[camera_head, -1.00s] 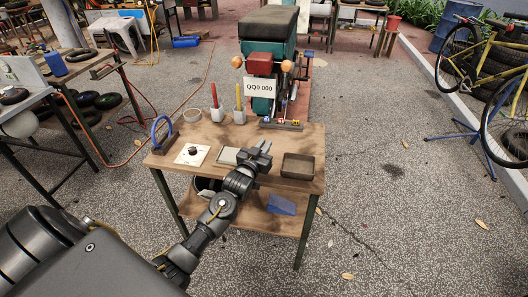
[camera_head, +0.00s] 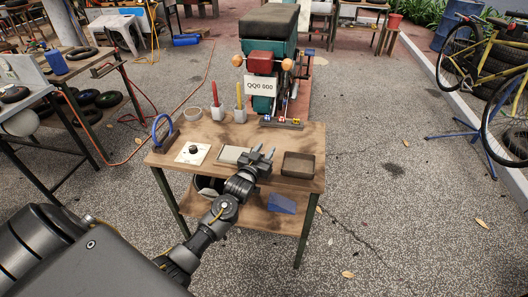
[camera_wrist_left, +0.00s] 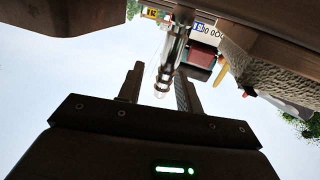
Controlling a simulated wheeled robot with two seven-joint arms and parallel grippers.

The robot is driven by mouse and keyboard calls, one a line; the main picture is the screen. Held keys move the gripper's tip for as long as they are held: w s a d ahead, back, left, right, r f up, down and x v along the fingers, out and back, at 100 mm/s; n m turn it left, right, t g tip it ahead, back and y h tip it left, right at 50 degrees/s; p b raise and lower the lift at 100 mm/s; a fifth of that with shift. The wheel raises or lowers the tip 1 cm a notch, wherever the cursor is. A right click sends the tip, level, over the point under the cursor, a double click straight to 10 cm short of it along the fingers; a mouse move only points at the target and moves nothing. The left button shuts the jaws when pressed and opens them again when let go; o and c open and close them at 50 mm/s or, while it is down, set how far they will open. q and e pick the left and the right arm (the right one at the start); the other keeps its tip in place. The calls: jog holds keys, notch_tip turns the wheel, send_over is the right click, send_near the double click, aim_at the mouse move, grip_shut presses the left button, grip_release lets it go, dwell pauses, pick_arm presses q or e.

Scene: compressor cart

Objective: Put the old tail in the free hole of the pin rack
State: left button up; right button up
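In the left wrist view the old tail (camera_wrist_left: 174,45) is a small bulb with a metal cap and clear glass. It lies between the two fingers of my left gripper (camera_wrist_left: 162,85), which close on its glass. The cap points away from the palm. In the head view my left gripper (camera_head: 264,154) is over the front middle of the small wooden table, short of the pin rack (camera_head: 281,123). The rack is a low strip with coloured labels at the table's back edge. Its holes are too small to make out. My right gripper is out of view.
A teal vehicle (camera_head: 266,60) stands behind.

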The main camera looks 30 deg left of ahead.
pick_arm(q)
jog(key=shift+r, duration=0.25)
jog(key=s+d, duration=0.1)
jog(key=s, duration=1.1)
jog(key=shift+d+b, duration=0.15)
jog(key=shift+b, duration=0.25)
jog(key=shift+f, duration=0.1)
jog(key=s+d+f+m+g, duration=0.1)
jog(key=s+f+g, duration=0.2)
jog(key=f, duration=0.8)
jog(key=s+d+f+g+h, duration=0.15)
jog(key=s+f, duration=0.25)
jog(key=f, duration=0.6)
jog(key=s+f+m+g+y, duration=0.1)
jog(key=s+f+g, duration=0.2)
jog(key=f, duration=0.8)
jog(key=s+d+f+g, duration=0.1)
jog(key=s+f+g, duration=0.2)
jog(key=s+f, duration=0.3)
jog(key=s+d+f+m+g+h, duration=0.1)
jog(key=s+f+g, duration=0.2)
jog(key=s, duration=1.4)
jog(key=s+d+f+g, duration=0.1)
jog(key=s+f+g, duration=0.2)
jog(key=s+f, duration=0.8)
jog(key=shift+s+f+m, duration=0.25)
jog(key=shift+s+m, duration=0.15)
jog(key=shift+s, duration=0.35)
jog(key=shift+o, duration=0.6)
jog(key=shift+g, duration=0.25)
